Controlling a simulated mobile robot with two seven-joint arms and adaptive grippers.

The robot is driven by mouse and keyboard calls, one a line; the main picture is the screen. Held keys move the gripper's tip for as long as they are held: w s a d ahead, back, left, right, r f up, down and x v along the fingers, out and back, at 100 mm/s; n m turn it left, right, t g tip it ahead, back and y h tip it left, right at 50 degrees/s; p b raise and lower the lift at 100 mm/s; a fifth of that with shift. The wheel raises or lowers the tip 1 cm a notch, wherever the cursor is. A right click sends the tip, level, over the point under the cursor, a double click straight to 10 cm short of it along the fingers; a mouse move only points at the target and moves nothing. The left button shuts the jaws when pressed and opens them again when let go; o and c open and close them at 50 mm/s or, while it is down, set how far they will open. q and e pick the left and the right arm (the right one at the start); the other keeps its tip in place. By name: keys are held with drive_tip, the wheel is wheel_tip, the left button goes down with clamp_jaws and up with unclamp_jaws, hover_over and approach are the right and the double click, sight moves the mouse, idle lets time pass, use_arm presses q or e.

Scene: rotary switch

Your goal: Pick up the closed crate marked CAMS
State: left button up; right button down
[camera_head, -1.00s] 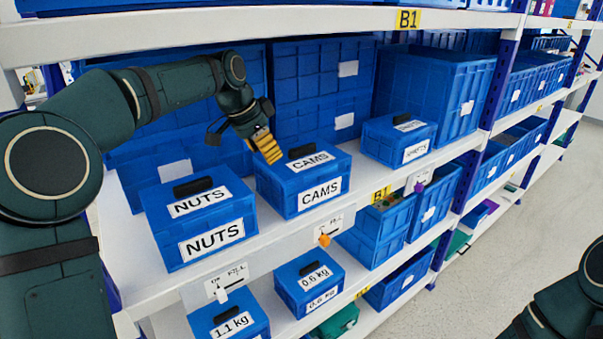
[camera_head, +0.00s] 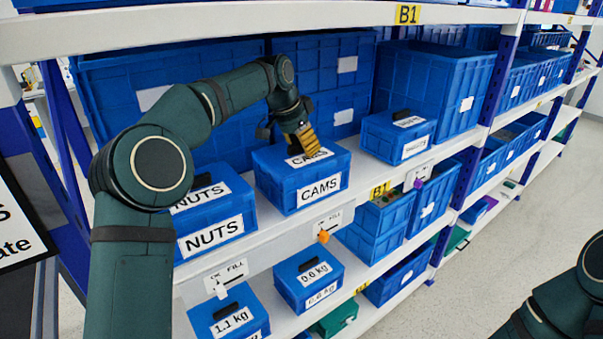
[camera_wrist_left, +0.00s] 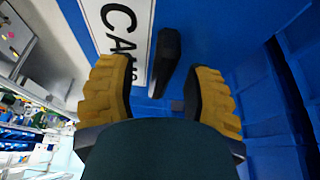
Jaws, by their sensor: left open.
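The closed blue CAMS crate (camera_head: 279,183) sits on the middle shelf, between the NUTS crate and a smaller closed crate. Its white front label is readable; its top label is partly covered by my gripper. My left gripper (camera_head: 292,142) is open just above its lid. In the left wrist view, the crate's black bar handle (camera_wrist_left: 166,58) lies between the lines of the two yellow-padded fingers (camera_wrist_left: 158,88), slightly ahead of the tips, with the label beside it. I see no contact with the handle. My right gripper is out of view; only part of that arm shows lower right.
The NUTS crate (camera_head: 219,223) is close on the left, partly behind my left arm. A smaller closed crate (camera_head: 397,137) stands right. Tall blue bins (camera_head: 345,88) stand behind. An orange knob (camera_head: 324,237) is on the shelf edge below. The upper shelf (camera_head: 230,27) runs overhead.

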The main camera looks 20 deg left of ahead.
use_arm(q)
drive_tip(key=shift+f, duration=0.1)
clamp_jaws()
idle(0.5)
